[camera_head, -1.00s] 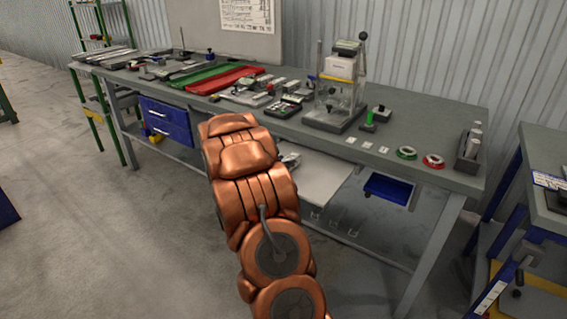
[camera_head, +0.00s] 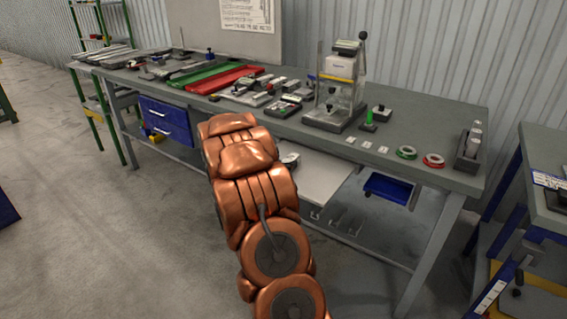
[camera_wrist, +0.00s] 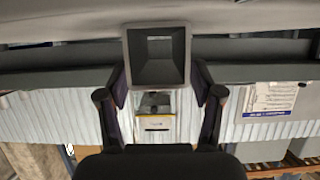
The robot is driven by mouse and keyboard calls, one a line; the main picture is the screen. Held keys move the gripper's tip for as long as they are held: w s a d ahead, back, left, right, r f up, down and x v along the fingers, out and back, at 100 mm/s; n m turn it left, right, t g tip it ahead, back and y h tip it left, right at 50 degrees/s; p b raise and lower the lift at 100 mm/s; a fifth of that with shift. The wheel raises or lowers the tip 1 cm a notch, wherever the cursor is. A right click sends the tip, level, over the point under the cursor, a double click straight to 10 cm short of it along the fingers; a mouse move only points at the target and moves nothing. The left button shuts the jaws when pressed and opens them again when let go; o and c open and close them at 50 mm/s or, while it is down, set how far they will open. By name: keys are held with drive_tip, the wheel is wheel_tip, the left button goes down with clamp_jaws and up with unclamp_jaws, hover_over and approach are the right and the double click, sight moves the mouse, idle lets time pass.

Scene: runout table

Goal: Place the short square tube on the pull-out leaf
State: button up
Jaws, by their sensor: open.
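The short square tube (camera_wrist: 157,75) shows in the wrist view as a dark grey square frame, its open end facing the camera. It is between the fingertips of my gripper (camera_wrist: 160,82), which is open with a finger on either side. The wrist picture looks upside down, and the tube overlaps a pale surface at the top that appears to be the leaf. I cannot tell whether they touch. In the head view the pale pull-out leaf (camera_head: 322,182) extends under the bench front. My copper-coloured arm hides the tube and most of my gripper there.
The grey bench (camera_head: 415,120) carries a small press (camera_head: 338,90), red and green trays, and rings of tape near its right end. A blue bin (camera_head: 388,188) hangs beneath the bench, right of the leaf. A second table (camera_head: 548,205) stands at the right.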

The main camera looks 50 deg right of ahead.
drive_tip(key=v, duration=1.2)
